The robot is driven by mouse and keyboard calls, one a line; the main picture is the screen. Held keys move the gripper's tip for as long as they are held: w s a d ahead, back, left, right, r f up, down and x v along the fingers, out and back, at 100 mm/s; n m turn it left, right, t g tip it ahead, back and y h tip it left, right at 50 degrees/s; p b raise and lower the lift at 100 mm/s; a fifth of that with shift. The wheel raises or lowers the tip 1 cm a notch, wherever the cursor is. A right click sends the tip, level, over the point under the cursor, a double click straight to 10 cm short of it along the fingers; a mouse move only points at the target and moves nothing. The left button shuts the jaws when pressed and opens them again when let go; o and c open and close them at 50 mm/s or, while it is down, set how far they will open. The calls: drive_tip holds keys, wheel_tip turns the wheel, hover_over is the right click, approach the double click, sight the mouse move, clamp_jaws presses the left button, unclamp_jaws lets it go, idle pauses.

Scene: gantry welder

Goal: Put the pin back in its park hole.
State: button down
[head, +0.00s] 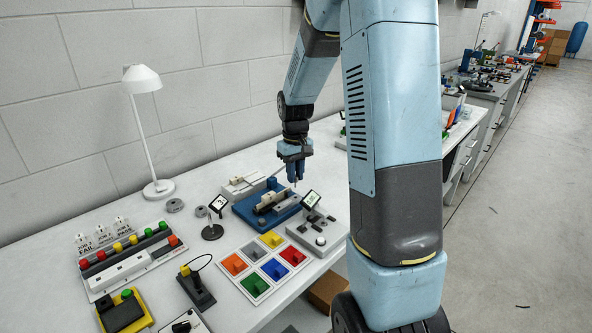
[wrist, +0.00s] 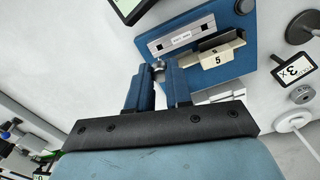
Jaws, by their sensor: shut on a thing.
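My gripper (head: 294,178) hangs above the right rear part of the blue fixture (head: 246,212) in the head view. In the wrist view its blue fingers (wrist: 158,84) are shut on a small metal pin (wrist: 158,65); only the pin's rounded end shows between the fingertips. The blue fixture (wrist: 262,48) also shows in the wrist view, with a grey bar (wrist: 180,37) and a cream block marked 5 (wrist: 218,58) on it. A dark round feature (wrist: 244,6) sits near the plate's edge. I cannot tell which spot is the park hole.
A small sign (head: 219,202) on a round base stands left of the fixture. A grey control box (head: 317,236) with another tilted sign (head: 311,199) stands to its right. Coloured trays (head: 255,285) lie in front. A white lamp (head: 143,80) stands at the back left.

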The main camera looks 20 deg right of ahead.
drive_tip(key=shift+f, duration=1.7)
drive_tip(key=shift+f, duration=1.1)
idle(0.8)
idle(0.3)
drive_tip(key=c, duration=1)
unclamp_jaws()
drive_tip(key=shift+o, duration=0.2)
wheel_tip(320, 180, up, 14)
drive_tip(key=shift+f, duration=0.2)
drive_tip(key=shift+r, duration=0.1)
